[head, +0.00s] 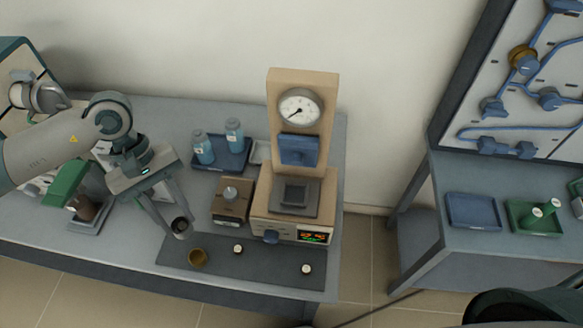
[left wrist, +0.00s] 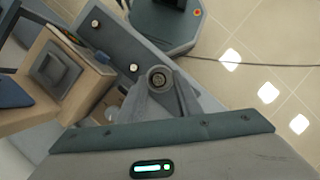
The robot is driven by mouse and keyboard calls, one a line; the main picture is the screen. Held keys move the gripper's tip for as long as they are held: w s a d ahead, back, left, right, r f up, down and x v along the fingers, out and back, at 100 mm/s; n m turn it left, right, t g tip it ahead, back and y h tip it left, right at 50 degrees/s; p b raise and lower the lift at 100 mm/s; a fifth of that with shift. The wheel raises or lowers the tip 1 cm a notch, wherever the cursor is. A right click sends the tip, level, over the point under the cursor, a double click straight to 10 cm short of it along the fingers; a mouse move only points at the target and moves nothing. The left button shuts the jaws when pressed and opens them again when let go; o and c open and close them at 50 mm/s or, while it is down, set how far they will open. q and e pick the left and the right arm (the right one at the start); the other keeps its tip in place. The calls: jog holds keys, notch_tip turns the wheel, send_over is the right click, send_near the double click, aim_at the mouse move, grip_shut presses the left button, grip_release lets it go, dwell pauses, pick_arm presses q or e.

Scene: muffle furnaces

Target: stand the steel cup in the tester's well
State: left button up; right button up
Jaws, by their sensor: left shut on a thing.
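The steel cup (head: 181,226) is a small dark grey cylinder with an open top. My left gripper (head: 178,222) is shut on it and holds it near the left end of the dark mat. In the left wrist view the cup (left wrist: 158,78) shows its round mouth between the fingertips. The tester (head: 295,130) is a beige stand with a round dial, a blue block below it and a dark grey square block (head: 294,196) on its base. The tester also shows at the left of the wrist view (left wrist: 85,88). I cannot make out the well's opening. My right gripper is out of view.
A brown box with a knob (head: 231,203) stands between gripper and tester. Blue bottles (head: 204,149) stand in a tray behind.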

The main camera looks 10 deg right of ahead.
pick_arm(q)
jog(key=w+a+r+m+y, duration=0.2)
jog(key=a+r+m, duration=0.1)
jog(key=r+m, duration=0.2)
jog(key=shift+w+a+r+m+g, duration=0.15)
jog(key=shift+a+r+m+g, duration=0.15)
jog(key=shift+r+m, duration=0.1)
jog(key=shift+d+f, duration=0.1)
jog(key=shift+d, duration=0.1)
